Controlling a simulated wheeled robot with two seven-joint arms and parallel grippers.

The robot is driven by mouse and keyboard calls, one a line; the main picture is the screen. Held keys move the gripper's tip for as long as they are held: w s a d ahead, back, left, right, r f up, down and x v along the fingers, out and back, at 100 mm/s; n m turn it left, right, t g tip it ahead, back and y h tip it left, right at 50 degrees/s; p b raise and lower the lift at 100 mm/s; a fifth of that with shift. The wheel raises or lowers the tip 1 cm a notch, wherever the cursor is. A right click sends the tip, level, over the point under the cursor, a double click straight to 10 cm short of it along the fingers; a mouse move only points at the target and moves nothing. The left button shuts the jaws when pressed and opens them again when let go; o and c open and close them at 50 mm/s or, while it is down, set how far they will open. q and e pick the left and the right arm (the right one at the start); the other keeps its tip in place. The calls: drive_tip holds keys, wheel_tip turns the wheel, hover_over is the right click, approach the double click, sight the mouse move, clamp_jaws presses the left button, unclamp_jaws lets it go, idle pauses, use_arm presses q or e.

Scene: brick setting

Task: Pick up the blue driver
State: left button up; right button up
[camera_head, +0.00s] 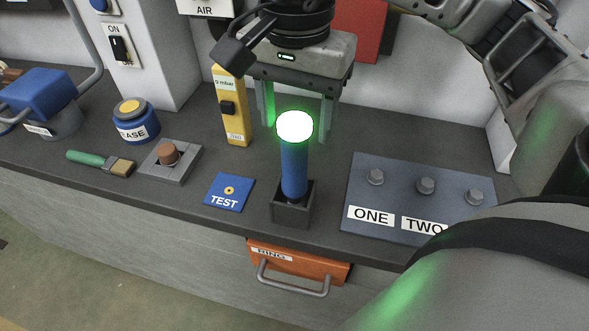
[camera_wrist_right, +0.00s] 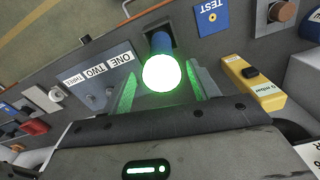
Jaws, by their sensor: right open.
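The blue driver (camera_head: 294,172) stands upright in a dark square holder (camera_head: 292,211) near the front edge of the bench. Its round top glows white with a green halo, and its lower end is hidden in the holder. My right gripper (camera_head: 297,130) is open and points down, its fingers on either side of the driver's upper end in the head view. In the right wrist view the driver (camera_wrist_right: 161,43) shows between the two fingers of the right gripper (camera_wrist_right: 166,82), with gaps at both sides. Whether the fingers surround it in depth is unclear. My left gripper is not in view.
A yellow meter (camera_head: 231,112) stands behind left. A blue TEST plate (camera_head: 229,192) lies left of the holder. A grey panel with bolts (camera_head: 390,200) is at right, partly behind my arm. An orange RING drawer (camera_head: 320,270) is below. A green-handled brush (camera_head: 88,158) lies at left.

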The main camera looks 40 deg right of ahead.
sight(295, 148)
drive_tip(key=shift+w+f+p, duration=0.1)
drive_tip(key=shift+f+p, duration=0.45)
drive_tip(key=shift+f, duration=2.55)
clamp_jaws()
drive_tip(key=shift+r, duration=0.1)
